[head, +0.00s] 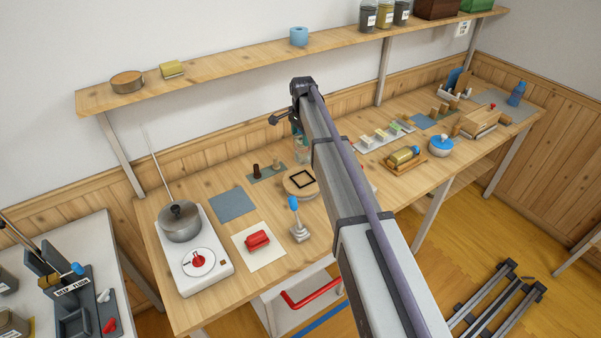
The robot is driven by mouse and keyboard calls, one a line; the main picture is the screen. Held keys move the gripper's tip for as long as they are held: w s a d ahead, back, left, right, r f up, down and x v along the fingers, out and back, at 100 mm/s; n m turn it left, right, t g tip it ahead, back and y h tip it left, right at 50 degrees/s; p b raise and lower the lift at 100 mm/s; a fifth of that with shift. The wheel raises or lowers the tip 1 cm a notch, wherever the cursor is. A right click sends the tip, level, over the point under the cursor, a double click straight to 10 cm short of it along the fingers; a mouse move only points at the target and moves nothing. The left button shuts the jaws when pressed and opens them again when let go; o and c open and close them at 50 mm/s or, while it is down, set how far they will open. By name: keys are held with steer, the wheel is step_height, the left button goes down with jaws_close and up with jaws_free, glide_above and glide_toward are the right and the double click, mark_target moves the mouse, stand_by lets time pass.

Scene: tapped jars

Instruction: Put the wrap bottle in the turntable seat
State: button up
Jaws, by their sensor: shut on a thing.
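The turntable (289,190) is a round wooden disc on the bench with a black square seat frame (301,180) on top. A pale, clear bottle with a teal part, which looks like the wrap bottle (301,152), shows just behind and above the turntable, partly hidden by my arm. My gripper (297,133) is at its upper part, shut on it, with the fingers mostly hidden behind my arm. The bottle appears upright; I cannot tell how far its base is from the seat.
A small rack with a dark peg (256,171) stands left of the turntable. A blue-handled lever (295,217) stands in front. A pot (180,221) sits on a white hob at the left. A grey mat (233,204) is bare. A shelf (230,65) runs behind.

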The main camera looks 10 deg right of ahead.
mark_target(302, 157)
step_height(302, 157, down, 10)
steer(key=b, duration=0.8)
steer(key=shift+r, duration=0.4)
steer(key=shift+f, duration=0.25)
steer(key=o, duration=1.4)
step_height(302, 157, up, 13)
steer(key=p, duration=1.2)
steer(key=shift+f, duration=0.1)
steer(key=s+n, duration=1.3)
steer(key=s, duration=2.4)
steer(key=shift+s+f, duration=0.15)
steer(key=shift+s, duration=0.25)
steer(key=shift+d+f, duration=0.1)
